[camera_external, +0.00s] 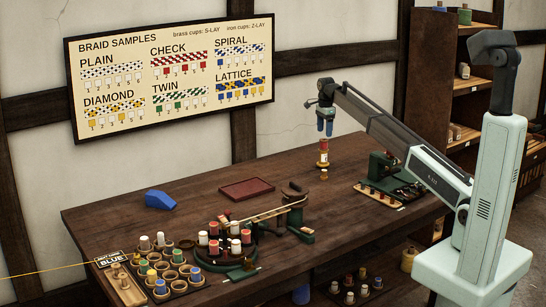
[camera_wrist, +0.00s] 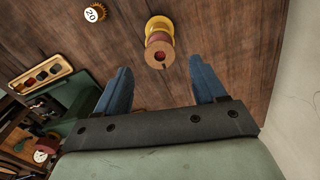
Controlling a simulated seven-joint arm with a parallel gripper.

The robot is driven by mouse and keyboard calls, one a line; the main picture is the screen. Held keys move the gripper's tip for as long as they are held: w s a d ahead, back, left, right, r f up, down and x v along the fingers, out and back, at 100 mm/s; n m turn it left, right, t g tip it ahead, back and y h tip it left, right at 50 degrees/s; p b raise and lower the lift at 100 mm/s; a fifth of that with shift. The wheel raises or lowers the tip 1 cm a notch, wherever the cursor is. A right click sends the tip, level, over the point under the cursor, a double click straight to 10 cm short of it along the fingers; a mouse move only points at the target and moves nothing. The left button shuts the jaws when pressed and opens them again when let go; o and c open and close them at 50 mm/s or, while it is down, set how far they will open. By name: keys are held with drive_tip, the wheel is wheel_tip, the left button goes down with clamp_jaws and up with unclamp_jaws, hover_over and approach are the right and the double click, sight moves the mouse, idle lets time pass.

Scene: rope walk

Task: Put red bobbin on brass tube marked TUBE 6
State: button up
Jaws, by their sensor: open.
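My gripper (camera_external: 325,132) is open and empty, pointing down above the back right of the table. In the wrist view its two blue fingers are spread apart (camera_wrist: 160,66). A red bobbin with a tan flange (camera_external: 323,146) stands just below the fingers, apart from them, with a yellow piece under it. It also shows in the wrist view (camera_wrist: 158,46), just beyond the fingertips. Several red and white bobbins stand on the round green braiding stand (camera_external: 226,263) at the front. No TUBE 6 mark is legible, so I cannot tell which tube it is.
A cup rack (camera_external: 185,291) with several bobbins is at front left. A blue block (camera_external: 160,200) and dark red tray (camera_external: 247,189) lie behind. A green machine (camera_external: 381,168) is right of the bobbin.

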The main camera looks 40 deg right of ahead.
wheel_tip(320, 180, up, 6)
idle(0.4)
